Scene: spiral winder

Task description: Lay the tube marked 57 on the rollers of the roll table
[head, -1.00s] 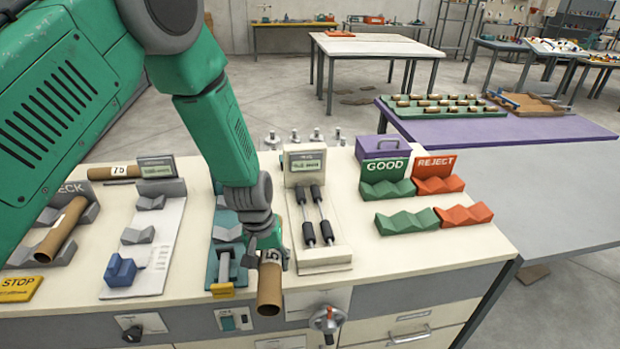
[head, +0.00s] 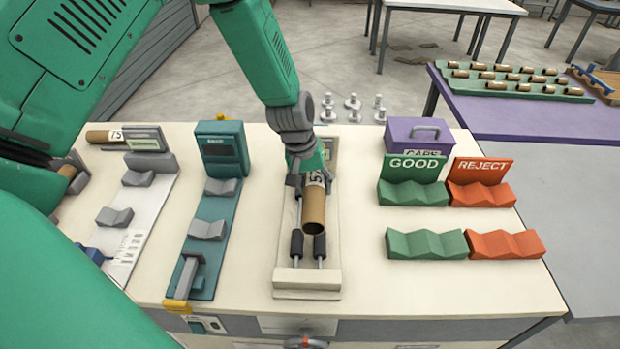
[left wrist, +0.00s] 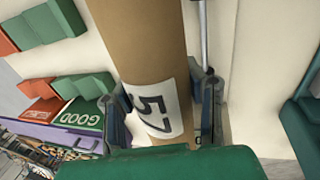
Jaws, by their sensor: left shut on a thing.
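The brown cardboard tube marked 57 (head: 314,209) is in my left gripper (head: 311,180), which is shut on it. In the left wrist view the tube (left wrist: 145,45) runs between the two fingers, with its 57 label facing the camera. The roll table (head: 307,284) has a pale base and two rods with black rollers (head: 296,245). The tube is over the roll table, lengthwise along the rollers, its open near end above them; it looks raised, but I cannot tell the gap. The arm and tube hide the table's far part. My right gripper is not in view.
Left of the roll table stands a teal fixture (head: 207,230) with grey cradles. Another tube (head: 104,136) lies at the far left. Green GOOD cradles (head: 413,194) and orange REJECT cradles (head: 481,195) are to the right. Bench top between is clear.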

